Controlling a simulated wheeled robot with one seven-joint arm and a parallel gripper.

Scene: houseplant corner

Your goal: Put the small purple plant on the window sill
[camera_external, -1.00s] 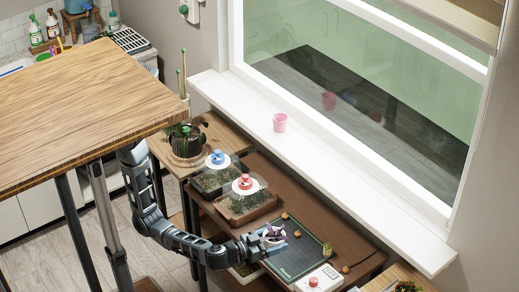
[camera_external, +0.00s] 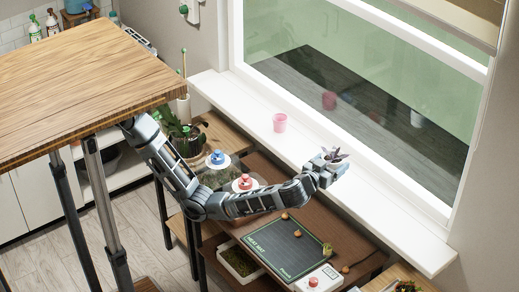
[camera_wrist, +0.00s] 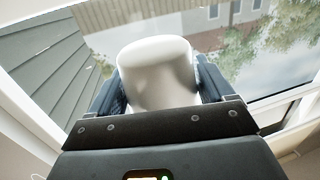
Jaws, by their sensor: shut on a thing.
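The small purple plant (camera_external: 334,153) sits in a white pot with dark purple leaves in the external view. My gripper (camera_external: 328,165) is shut on its pot, which is held up in front of the window. The white pot (camera_wrist: 157,72) fills the middle of the wrist view between my two fingers (camera_wrist: 158,92); its leaves are hidden there. The white window sill (camera_external: 362,195) runs below the window. In the external view the pot overlaps the sill; I cannot tell whether it touches it.
A pink pot (camera_external: 280,122) stands on the sill to the left. The sill right of my gripper is clear. Below are a dark heat mat (camera_external: 283,248), a white control box (camera_external: 318,279) and trays with domes (camera_external: 218,176). A wooden tabletop (camera_external: 85,75) is at left.

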